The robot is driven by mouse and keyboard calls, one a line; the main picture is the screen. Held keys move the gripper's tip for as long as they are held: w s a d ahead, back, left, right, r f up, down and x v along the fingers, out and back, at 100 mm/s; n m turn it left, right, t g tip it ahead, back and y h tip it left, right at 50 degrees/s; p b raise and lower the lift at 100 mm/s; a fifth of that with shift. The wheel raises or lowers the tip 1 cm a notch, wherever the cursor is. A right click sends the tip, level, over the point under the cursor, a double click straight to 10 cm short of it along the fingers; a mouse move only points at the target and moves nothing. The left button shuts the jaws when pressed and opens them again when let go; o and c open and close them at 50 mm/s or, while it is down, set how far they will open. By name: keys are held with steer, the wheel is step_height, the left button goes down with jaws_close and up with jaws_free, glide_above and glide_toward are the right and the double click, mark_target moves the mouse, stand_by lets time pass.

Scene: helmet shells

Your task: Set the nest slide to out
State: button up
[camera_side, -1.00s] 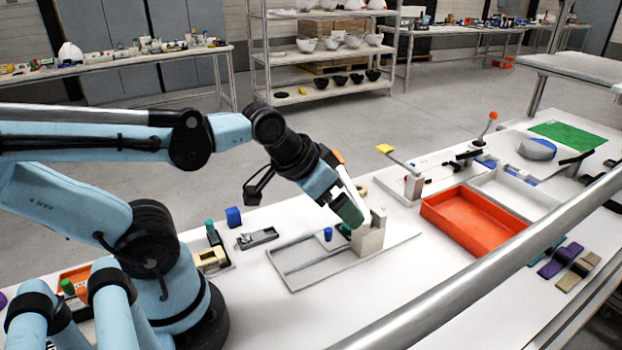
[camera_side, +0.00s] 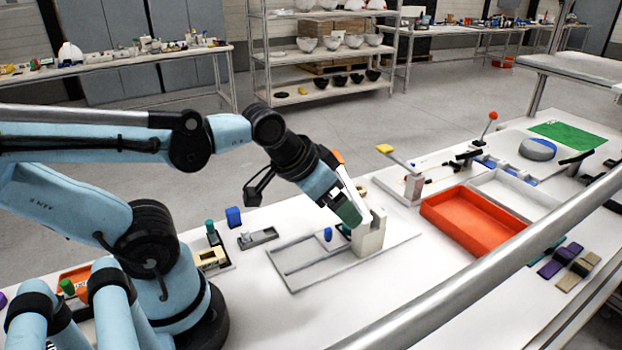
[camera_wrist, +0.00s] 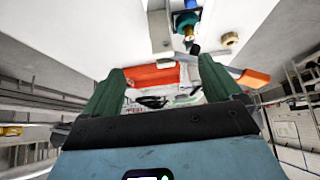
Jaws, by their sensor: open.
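What looks like the nest slide is a pale rectangular frame with rails (camera_side: 300,284) on the white table in the side view. A light upright block (camera_side: 370,240) stands on its right part. A small blue knob (camera_side: 328,235) stands just left of the block. My gripper (camera_side: 350,216) has green fingers and is low over the frame, close to the block's upper left; I cannot tell whether they touch. In the wrist view my gripper (camera_wrist: 160,80) is open, with nothing seen held between its fingers.
A red-orange tray (camera_side: 470,238) and a white tray (camera_side: 518,194) lie to the right. A yellow-ended lever (camera_side: 384,149) stands behind. A blue block (camera_side: 233,217) and a small grey fixture (camera_side: 258,239) are to the left. The table in front of the frame is clear.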

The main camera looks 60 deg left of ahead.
mark_target(328, 229)
steer(key=shift+w+a+r+g, duration=0.15)
steer(key=shift+w+a+g, duration=0.1)
steer(key=shift+a+g, duration=0.15)
steer(key=c, duration=0.5)
steer(key=a+g, duration=0.1)
steer(key=w+a+g, duration=0.1)
steer(key=a+g, duration=0.1)
steer(key=g, duration=0.1)
steer(key=shift+w+r, duration=0.35)
steer(key=c, duration=0.3)
steer(key=shift+w+a+f+g, duration=0.1)
steer(key=shift+a+f+g, duration=0.25)
steer(key=shift+f, duration=1.7)
steer(key=shift+w+a+f+g, duration=0.2)
steer(key=shift+f+g, duration=0.2)
steer(key=shift+f, duration=1.65)
steer(key=shift+w+a+f+g, duration=0.1)
steer(key=shift+a+f+g, duration=0.25)
steer(key=shift+f, duration=1.7)
steer(key=shift+c, duration=0.2)
steer(key=shift+c, duration=0.2)
jaws_close()
